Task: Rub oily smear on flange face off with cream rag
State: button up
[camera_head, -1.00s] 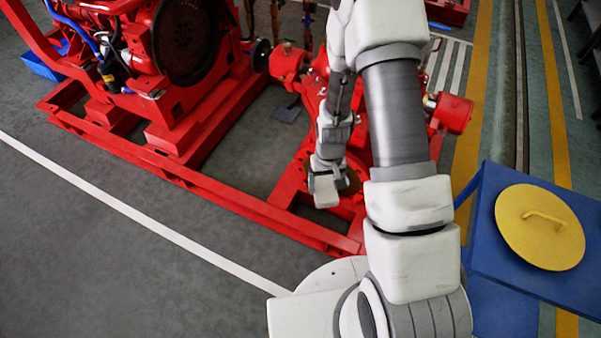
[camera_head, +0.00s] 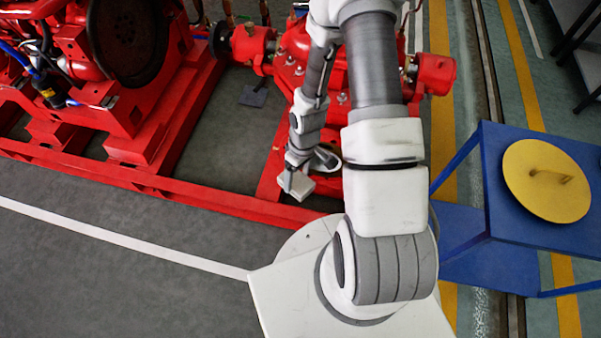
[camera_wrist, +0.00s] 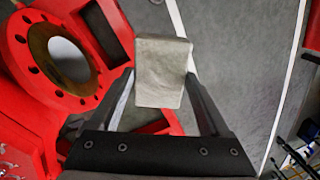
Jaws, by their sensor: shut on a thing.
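My gripper (camera_wrist: 160,88) is shut on the cream rag (camera_wrist: 163,70), a pale, folded, block-like pad between the fingers. In the head view the rag (camera_head: 297,185) shows as a pale patch at the end of my arm, above the red frame. The red flange (camera_wrist: 18,52), with bolt holes around a round bore, lies left of the rag in the wrist view, with a visible gap between them in the picture. A brownish ring (camera_wrist: 38,40) shows around the bore; I cannot tell whether it is the oily smear. In the head view my arm hides much of the pump and flange.
The red base frame (camera_head: 170,190) runs along the pumpset, with the engine (camera_head: 125,40) at the left. A blue table (camera_head: 500,215) with a round yellow lid (camera_head: 547,180) stands at the right. Open grey floor (camera_head: 90,270) lies at the front left.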

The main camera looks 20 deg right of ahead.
aim_at(310, 185)
jog(key=s+f+n, duration=0.1)
jog(key=s+d+f+n+g+b, duration=0.1)
jog(key=f, duration=0.1)
jog(key=s+d+f+n+b, duration=0.1)
jog(key=n, duration=0.1)
jog(key=shift+s+f+g+y, duration=0.1)
jog(key=shift+f+g+y, duration=0.1)
jog(key=shift+g+y, duration=0.15)
jog(key=w+d+f+n+h+b, duration=0.1)
jog(key=d+f+n+h+b, duration=0.45)
jog(key=n, duration=0.65)
jog(key=w+d+f+n+h+b, duration=0.1)
jog(key=d+f+n+h+b, duration=0.4)
jog(key=n+h, duration=0.55)
jog(key=w+a+f+n+t+y+b, duration=0.2)
jog(key=w+a+f+n+t+b, duration=0.1)
jog(key=w+n+t, duration=0.5)
jog(key=w+a+f+n+t+y+b, duration=0.25)
jog(key=w+a+n+t, duration=0.2)
jog(key=n+t, duration=0.4)
jog(key=w+d+m+t+b, duration=0.1)
jog(key=w+d+b, duration=0.1)
jog(key=w+d, duration=0.2)
jog(key=shift+w+h, duration=0.4)
jog(key=shift+w, duration=0.25)
jog(key=shift+x, duration=0.9)
jog(key=shift+s+d, duration=0.1)
jog(key=shift+d, duration=0.1)
